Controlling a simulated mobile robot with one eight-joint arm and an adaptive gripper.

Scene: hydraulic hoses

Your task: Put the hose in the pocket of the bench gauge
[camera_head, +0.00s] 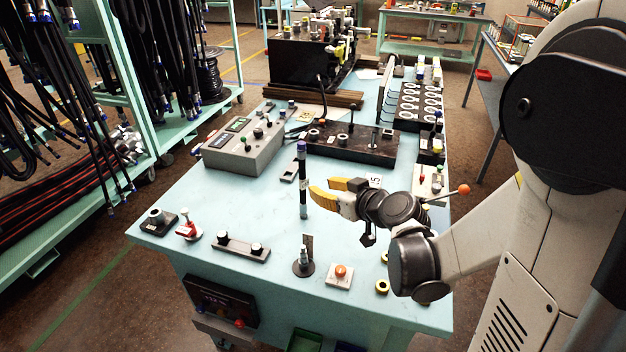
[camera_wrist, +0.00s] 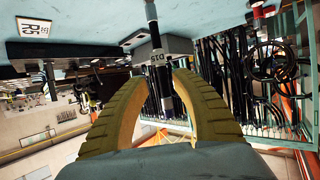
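The hose (camera_head: 303,180) is a short dark piece with a blue upper end and pale bands. It stands upright near the middle of the bench; what supports its lower end is unclear. My gripper (camera_head: 320,188) has yellow fingers, parted and empty, with the tips just right of the hose. In the wrist view my gripper (camera_wrist: 161,76) frames the hose (camera_wrist: 160,65), which appears just beyond the gap. The bench gauge is not clearly identifiable. A grey console (camera_head: 243,148) with displays and a small round-based post fixture (camera_head: 303,262) are candidates; no pocket is clearly visible.
The pale blue bench (camera_head: 200,240) has clear space left of the hose. A black block with two knobs (camera_head: 242,248), a red-handled clamp (camera_head: 189,228) and an orange button (camera_head: 340,273) sit near the front. A dark fixture (camera_head: 350,143) is behind. Hose racks (camera_head: 100,100) stand left.

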